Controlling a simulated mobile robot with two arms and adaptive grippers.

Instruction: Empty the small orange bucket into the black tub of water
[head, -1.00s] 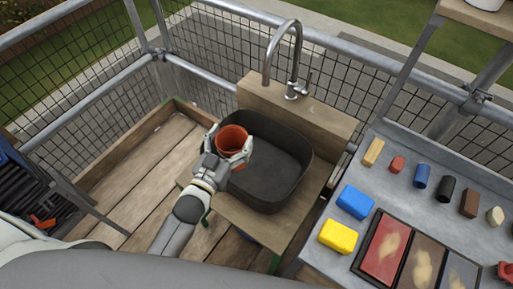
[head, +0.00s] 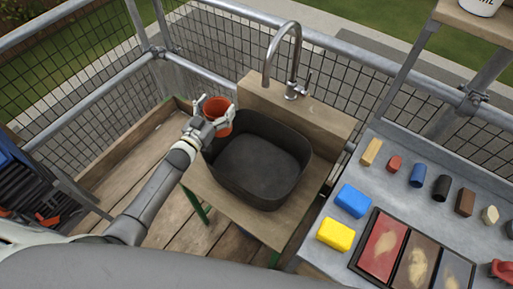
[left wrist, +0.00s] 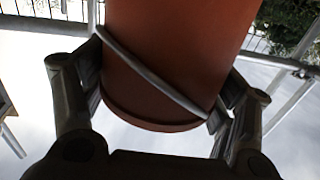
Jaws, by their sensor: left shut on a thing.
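The small orange bucket (head: 217,113) is held at the back left rim of the black tub in the head view. My left gripper (head: 213,112) is shut on it, with one finger on each side. In the left wrist view the bucket (left wrist: 165,65) fills the middle between both fingers, with its thin grey handle across it. The black tub (head: 258,160) stands on a wooden stand below the tap. Its inside looks dark, and I cannot make out a water surface. What is inside the bucket is not clear. My right gripper is not in view.
A curved metal tap (head: 285,55) rises behind the tub. A grey table (head: 390,170) on the right holds a blue sponge (head: 354,201), a yellow sponge (head: 336,234), several small blocks and a tray of colours. Mesh railings (head: 110,110) enclose the wooden deck.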

